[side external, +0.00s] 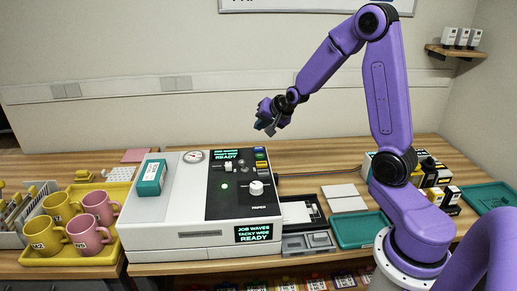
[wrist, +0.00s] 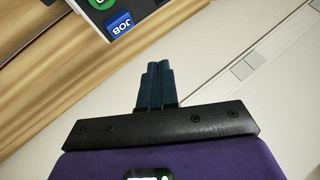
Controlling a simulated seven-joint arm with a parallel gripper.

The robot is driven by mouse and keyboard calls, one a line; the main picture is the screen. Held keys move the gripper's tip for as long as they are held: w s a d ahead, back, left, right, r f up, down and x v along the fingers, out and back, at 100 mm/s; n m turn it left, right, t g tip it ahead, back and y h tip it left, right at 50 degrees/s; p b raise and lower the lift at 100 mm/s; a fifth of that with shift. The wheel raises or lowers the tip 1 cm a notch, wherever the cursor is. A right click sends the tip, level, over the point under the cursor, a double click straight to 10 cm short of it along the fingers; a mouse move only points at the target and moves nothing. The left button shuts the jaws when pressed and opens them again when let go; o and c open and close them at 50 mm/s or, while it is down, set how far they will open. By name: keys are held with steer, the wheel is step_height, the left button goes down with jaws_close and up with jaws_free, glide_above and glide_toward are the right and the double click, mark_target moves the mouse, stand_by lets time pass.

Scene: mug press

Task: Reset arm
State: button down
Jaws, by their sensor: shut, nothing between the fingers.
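My gripper (side external: 266,125) is at the end of my purple arm, raised above the back right of the white press machine (side external: 150,230) in the side external view. In the wrist view my gripper's dark fingers (wrist: 158,66) are together with nothing between them. The fingers are apart from the machine and the wall. In the wrist view a corner of a black panel with a blue button marked JOB (wrist: 120,22) and part of a green button shows at the top.
A yellow tray (side external: 75,268) with yellow and pink mugs stands at the left. A teal box (side external: 152,177) lies on the machine. A teal tray (side external: 358,231), white sheets (side external: 343,197) and several small boxes stand at the right. Air around my gripper is clear.

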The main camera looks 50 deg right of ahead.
steer(key=shift+a, duration=0.15)
steer(key=s+a+n+g+y, duration=0.4)
steer(key=s+a+n, duration=0.75)
steer(key=a, duration=0.65)
steer(key=s+a+r+n+g+h, duration=0.1)
steer(key=s+n+g, duration=0.3)
steer(key=s+n, duration=0.8)
steer(key=s+h, duration=0.1)
steer(key=s, duration=1.1)
steer(key=shift+s+a+r+g, duration=0.35)
steer(key=shift+g, duration=0.05)
steer(key=shift+w, duration=0.1)
